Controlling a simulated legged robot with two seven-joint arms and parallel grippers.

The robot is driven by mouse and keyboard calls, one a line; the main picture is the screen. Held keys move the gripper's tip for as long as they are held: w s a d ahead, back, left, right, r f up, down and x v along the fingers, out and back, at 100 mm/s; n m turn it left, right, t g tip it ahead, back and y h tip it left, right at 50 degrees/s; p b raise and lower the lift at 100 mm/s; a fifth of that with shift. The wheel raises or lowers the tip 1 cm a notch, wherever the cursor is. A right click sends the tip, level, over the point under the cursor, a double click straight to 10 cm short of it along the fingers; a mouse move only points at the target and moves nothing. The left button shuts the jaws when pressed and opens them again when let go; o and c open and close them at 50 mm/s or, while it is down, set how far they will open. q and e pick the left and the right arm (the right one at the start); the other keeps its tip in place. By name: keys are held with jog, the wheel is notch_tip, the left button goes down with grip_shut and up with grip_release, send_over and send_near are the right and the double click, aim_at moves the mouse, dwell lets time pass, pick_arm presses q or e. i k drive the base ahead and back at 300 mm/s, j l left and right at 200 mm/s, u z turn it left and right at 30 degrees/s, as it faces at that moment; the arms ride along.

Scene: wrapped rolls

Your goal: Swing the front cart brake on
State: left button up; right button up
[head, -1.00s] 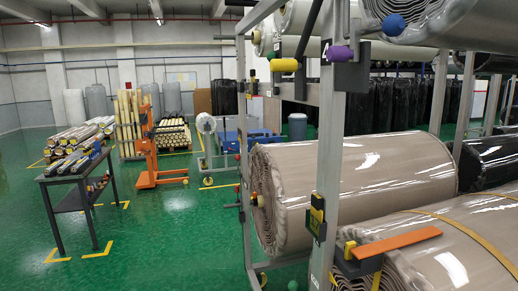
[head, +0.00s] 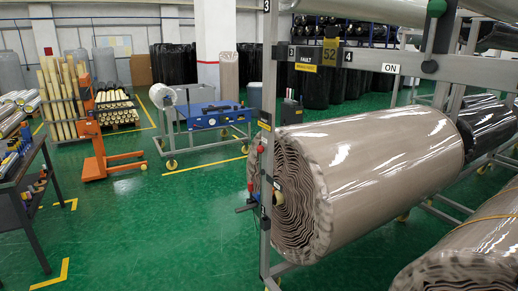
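A grey metal rack cart (head: 265,130) holding large wrapped rolls stands on the right in the head view. On its upper rail, a dark lever (head: 430,45) with a green ball knob (head: 436,8) stands nearly upright at the top edge. A white ON label (head: 391,68) sits on the rail to its left. A smaller handle with a red end (head: 245,208) sticks out from the front post, low beside the big beige roll (head: 370,170). I cannot tell which of these is the front cart brake. Neither of my grippers is in view.
A black table (head: 22,185) stands at the left edge. An orange lifter (head: 98,140) and a blue-topped cart (head: 210,116) stand further back. Another roll (head: 465,255) lies at the bottom right. The green floor (head: 150,230) in the middle is clear.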

aim_at(260, 149)
jog(key=i+j, duration=0.1)
jog(key=i, duration=0.4)
jog(key=i+j+z, duration=0.1)
jog(key=i, duration=0.4)
jog(key=i+j, duration=0.2)
jog(key=i, duration=0.3)
